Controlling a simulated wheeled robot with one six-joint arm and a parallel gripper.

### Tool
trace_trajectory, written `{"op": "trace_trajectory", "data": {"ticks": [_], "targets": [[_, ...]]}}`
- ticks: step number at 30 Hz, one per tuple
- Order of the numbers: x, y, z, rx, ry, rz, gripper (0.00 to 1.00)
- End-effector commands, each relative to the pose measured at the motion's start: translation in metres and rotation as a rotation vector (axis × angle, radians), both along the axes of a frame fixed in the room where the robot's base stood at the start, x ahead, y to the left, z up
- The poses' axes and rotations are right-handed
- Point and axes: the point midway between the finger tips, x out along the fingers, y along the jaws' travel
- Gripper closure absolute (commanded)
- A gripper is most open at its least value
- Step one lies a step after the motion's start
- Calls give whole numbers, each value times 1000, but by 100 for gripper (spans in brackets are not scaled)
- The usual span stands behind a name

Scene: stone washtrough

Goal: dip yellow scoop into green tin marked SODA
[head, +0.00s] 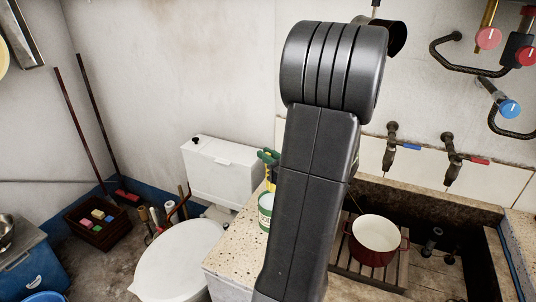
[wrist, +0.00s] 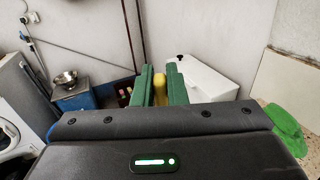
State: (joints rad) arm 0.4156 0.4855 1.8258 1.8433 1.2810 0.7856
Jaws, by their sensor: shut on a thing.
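My gripper (head: 268,157) has green fingers and shows left of my dark arm in the head view, just above the tin. In the wrist view, my gripper (wrist: 160,86) is shut on the yellow scoop (wrist: 160,92), which sits between the fingers. Only small yellow bits of the scoop show in the head view. The green and white tin (head: 264,212) stands on the speckled counter, partly behind my arm. Its marking is too small to read. I cannot tell whether the scoop's lower end is above or inside the tin's mouth. The tin is not seen in the wrist view.
A red pot (head: 376,240) stands on a wooden rack (head: 362,275) in the stone trough, right of my arm. Taps (head: 452,160) jut from the wall above. A white toilet (head: 180,262) stands left of the counter (head: 232,262). A green object (wrist: 284,122) lies right in the wrist view.

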Motion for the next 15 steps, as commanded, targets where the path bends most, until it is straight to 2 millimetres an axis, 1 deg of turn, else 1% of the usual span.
{"op": "trace_trajectory", "data": {"ticks": [7, 15], "targets": [[3, -3, -16, 3, 4, 0, 100], [3, -3, -35, 3, 3, 0, 100]]}}
